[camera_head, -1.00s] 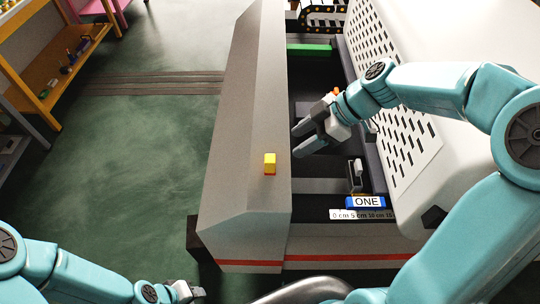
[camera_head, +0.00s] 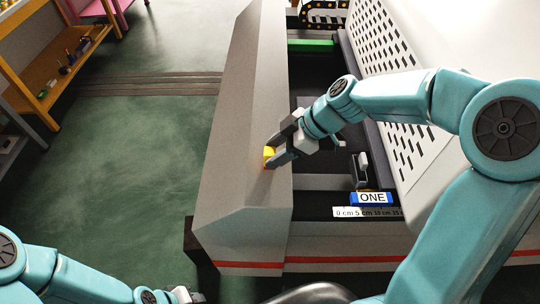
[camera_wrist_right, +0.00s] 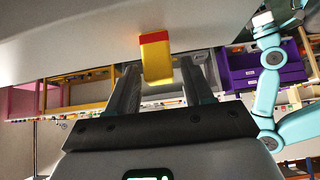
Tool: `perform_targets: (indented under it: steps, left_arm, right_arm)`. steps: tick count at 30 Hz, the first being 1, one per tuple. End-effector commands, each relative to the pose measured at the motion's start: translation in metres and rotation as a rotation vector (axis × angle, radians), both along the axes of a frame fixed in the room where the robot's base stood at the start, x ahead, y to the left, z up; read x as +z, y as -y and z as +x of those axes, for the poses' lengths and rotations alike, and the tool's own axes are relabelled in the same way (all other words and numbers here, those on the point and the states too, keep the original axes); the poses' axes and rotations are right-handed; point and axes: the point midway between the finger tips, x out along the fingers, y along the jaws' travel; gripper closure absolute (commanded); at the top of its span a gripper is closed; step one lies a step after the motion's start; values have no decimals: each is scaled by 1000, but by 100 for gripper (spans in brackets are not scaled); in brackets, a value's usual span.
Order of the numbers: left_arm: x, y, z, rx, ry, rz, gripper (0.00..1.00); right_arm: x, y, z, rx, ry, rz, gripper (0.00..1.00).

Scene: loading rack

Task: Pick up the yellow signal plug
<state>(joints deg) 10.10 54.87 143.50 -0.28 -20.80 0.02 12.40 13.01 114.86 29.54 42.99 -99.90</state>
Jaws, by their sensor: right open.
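The yellow signal plug (camera_head: 268,152) stands on the sloped grey ledge of the rack, partly covered by my right gripper (camera_head: 273,153) in the head view. In the right wrist view the plug (camera_wrist_right: 155,62) shows yellow with a red end against the grey surface. It lies between the two open dark fingers, with a gap on each side. My left gripper (camera_head: 186,296) is low at the bottom edge of the head view, away from the plug; its jaws are too small and cut off to read.
The grey ledge (camera_head: 238,120) is clear around the plug. To its right is a dark recess with a green bar (camera_head: 311,46), a blue "ONE" label (camera_head: 371,198) and a ruler strip (camera_head: 367,212). A white perforated cover (camera_head: 400,120) rises beyond. Shelves stand at the left.

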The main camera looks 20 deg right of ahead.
Motion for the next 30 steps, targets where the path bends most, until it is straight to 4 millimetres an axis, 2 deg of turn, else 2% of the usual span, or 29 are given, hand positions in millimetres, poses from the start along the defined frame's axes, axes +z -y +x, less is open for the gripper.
perform_targets:
  steps: [3,4,13,17,27,30]
  left_arm:
    - [1,0,0,0,0,0,66]
    - [1,0,0,0,0,0,66]
    - [1,0,0,0,0,0,66]
    - [5,0,0,0,0,0,66]
    - [42,0,0,0,0,0,66]
    - [48,0,0,0,0,0,66]
  right_arm:
    - [0,0,0,0,0,0,49]
    - [0,0,0,0,0,0,52]
    - [0,0,0,0,0,0,100]
    - [8,0,0,0,1,-1,100]
    - [84,0,0,0,4,-1,100]
    - [97,0,0,1,2,-1,100]
